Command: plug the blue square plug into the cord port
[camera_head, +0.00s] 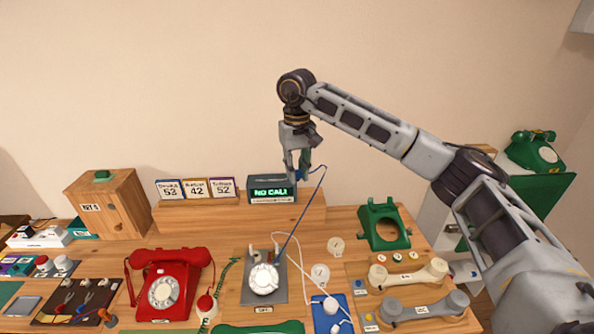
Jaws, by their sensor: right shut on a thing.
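My right gripper (298,172) hangs down in front of the back wall, just above and in front of the "NO CALL" display box. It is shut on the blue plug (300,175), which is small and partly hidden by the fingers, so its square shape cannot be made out. A blue cord (310,203) loops from the plug to the right and then runs down toward the grey dial plate (250,290). I cannot tell for sure which opening is the cord port. My left gripper is not in view.
The display box (271,190) stands on a wooden shelf (180,217) beside number cards (195,188). A red phone (167,282) is front left. A green phone body (384,225) and handsets (408,272) are on the right. A wooden box (108,205) stands at left.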

